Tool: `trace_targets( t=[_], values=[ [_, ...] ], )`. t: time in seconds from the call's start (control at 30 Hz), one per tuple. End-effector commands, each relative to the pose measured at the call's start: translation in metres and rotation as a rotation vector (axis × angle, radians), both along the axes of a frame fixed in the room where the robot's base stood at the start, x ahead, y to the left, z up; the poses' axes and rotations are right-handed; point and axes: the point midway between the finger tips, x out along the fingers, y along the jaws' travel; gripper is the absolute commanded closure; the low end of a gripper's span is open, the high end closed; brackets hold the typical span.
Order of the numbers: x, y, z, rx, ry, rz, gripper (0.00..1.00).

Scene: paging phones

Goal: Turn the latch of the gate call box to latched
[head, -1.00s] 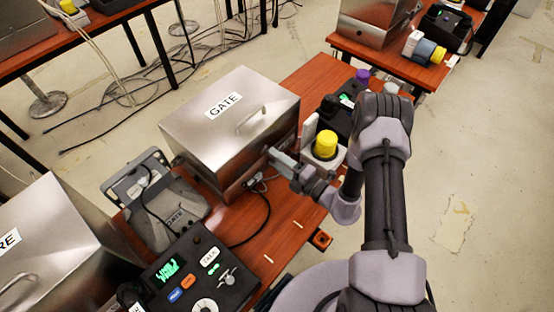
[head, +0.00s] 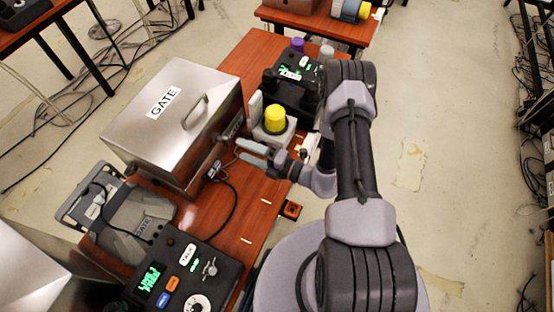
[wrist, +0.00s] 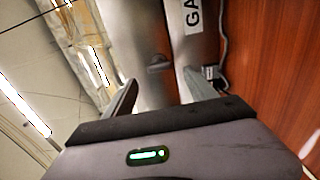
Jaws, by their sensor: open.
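The gate call box (head: 180,110) is a shiny steel box with a GATE label and a lid handle, standing on the wooden table in the head view. A small dark latch knob (wrist: 160,63) shows on its steel face in the wrist view, between and beyond my fingers. I cannot tell which way the latch is set. My gripper (head: 248,152) is open and empty, in front of the box's right-hand face. In the wrist view my gripper (wrist: 160,78) has one finger on each side of the knob's line, with nothing between them. In the head view the latch is not clear.
A yellow-topped unit (head: 274,122) stands close behind my gripper. A black phone (head: 185,275) and a grey GATE handset cradle (head: 130,215) are at the near side. A cable (head: 232,205) loops over the table beside the box. Open floor lies right of the table.

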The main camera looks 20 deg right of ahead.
Motion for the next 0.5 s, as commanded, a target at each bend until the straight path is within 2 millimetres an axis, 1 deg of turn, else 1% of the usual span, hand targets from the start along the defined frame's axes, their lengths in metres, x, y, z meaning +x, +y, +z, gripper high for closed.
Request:
trace_targets(
  t=[0.03, 0.1, 0.23, 0.3, 0.4, 0.5],
  values=[
    [-0.011, -0.014, 0.003, 0.002, 0.004, -0.009, 0.34],
    [-0.028, -0.03, 0.003, 0.002, 0.002, -0.009, 0.34],
    [-0.055, -0.058, 0.003, 0.001, 0.001, -0.008, 0.34],
    [-0.067, -0.068, 0.002, 0.001, 0.001, -0.007, 0.34],
    [-0.078, -0.079, 0.001, 0.001, 0.0, -0.003, 0.34],
    [-0.083, -0.083, 0.001, 0.001, 0.001, -0.001, 0.34]
  ],
)
